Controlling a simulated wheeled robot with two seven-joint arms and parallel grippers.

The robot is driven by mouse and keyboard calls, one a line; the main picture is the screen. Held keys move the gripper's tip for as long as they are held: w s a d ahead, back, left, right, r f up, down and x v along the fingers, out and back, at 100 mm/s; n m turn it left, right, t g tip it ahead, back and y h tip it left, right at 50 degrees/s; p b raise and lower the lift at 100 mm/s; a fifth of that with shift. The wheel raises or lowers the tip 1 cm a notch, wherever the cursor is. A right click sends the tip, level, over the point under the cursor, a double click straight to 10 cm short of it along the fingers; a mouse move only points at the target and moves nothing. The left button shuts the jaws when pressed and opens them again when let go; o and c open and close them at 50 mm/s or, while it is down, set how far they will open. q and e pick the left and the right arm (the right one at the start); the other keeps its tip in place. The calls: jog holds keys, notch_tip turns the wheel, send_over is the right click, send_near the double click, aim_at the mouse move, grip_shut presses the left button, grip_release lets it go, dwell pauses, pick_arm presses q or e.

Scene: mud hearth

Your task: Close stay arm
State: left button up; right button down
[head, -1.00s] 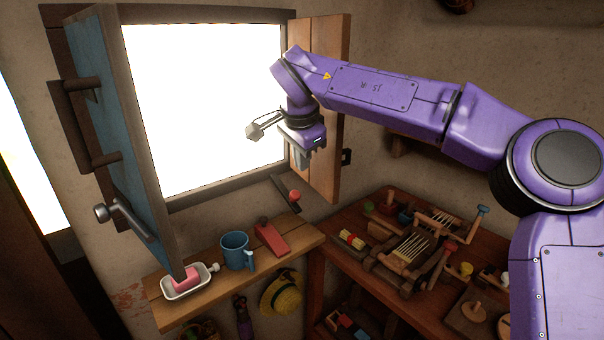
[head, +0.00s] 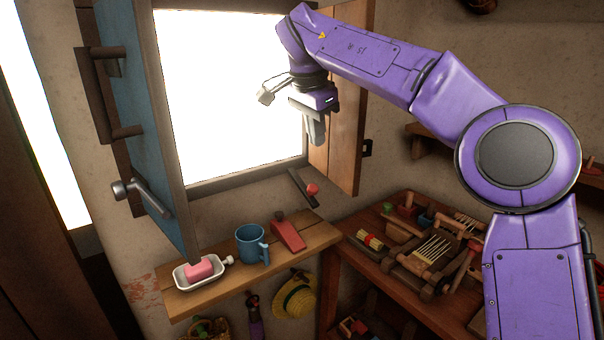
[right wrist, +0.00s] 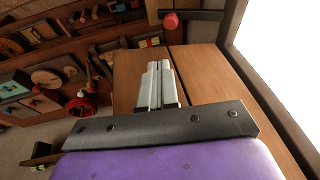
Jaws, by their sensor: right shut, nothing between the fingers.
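The stay arm (head: 301,186) is a dark bar with a red knob (head: 312,189) at the window's lower right corner. It slants out below the frame, above the shelf. It also shows at the top of the right wrist view (right wrist: 205,15), its red knob (right wrist: 171,21) beyond my fingertips. My right gripper (head: 316,141) is shut and empty, pointing down above the stay arm and apart from it, in front of the open wooden shutter (head: 346,120). My left gripper is out of view.
A blue shutter (head: 150,110) with a dark handle stands open at left. The shelf (head: 190,302) below holds a white dish (head: 192,281) with a pink block, a blue mug (head: 250,243) and a red wedge (head: 289,234). A cluttered workbench (head: 385,282) stands at right.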

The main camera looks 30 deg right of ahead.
jog(key=b, duration=0.3)
send_over(316, 189)
jog(key=s, duration=0.3)
notch_tip(316, 189, down, 10)
jog(key=w+f, duration=0.1)
jog(key=w+a+f, duration=0.1)
jog(key=f, duration=0.1)
jog(key=shift+w, duration=0.1)
